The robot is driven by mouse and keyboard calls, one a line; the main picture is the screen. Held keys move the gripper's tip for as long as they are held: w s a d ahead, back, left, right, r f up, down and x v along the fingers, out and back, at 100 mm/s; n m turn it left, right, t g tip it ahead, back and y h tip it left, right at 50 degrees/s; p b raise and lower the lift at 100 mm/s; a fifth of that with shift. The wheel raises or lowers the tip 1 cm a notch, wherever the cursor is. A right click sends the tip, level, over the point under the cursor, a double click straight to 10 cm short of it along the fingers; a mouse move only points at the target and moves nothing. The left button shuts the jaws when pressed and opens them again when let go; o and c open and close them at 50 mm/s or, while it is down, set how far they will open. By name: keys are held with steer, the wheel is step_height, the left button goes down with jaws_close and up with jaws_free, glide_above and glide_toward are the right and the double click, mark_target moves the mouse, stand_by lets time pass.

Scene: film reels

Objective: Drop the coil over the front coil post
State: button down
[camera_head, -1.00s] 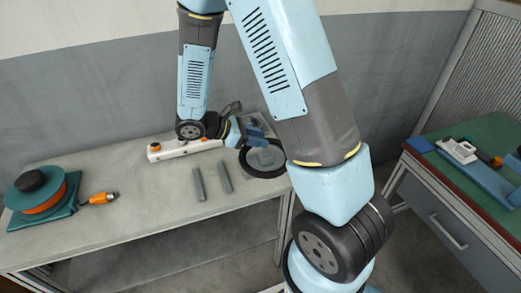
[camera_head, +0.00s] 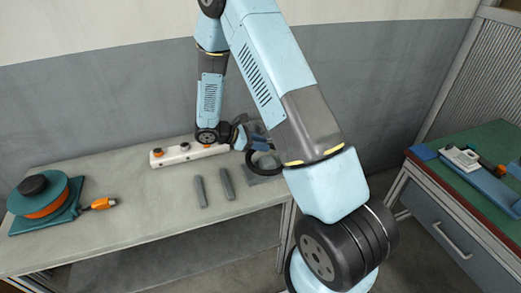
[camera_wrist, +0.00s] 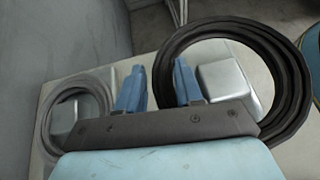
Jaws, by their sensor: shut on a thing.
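My gripper (camera_head: 250,140) is over the right end of the bench, its two blue fingers (camera_wrist: 158,88) apart in the wrist view. It is shut on the near rim of a dark coil (camera_wrist: 289,80), one finger inside the ring and one outside. The coil (camera_head: 254,165) is partly hidden by my arm in the head view. In the wrist view a silver block-like post (camera_wrist: 228,78) shows inside the dark ring; I cannot tell whether the coil is around it or above it. A lighter grey coil (camera_wrist: 104,92) lies at left around another silver post (camera_wrist: 64,117).
A white bar with knobs (camera_head: 190,153) lies behind two grey strips (camera_head: 200,192) on the bench (camera_head: 130,215). A teal and orange reel (camera_head: 45,200) with an orange plug (camera_head: 103,203) is at left. A green-topped bench (camera_head: 490,140) stands at right.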

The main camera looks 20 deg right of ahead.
steer(key=shift+f, duration=1.45)
steer(key=c, duration=1)
jaws_free()
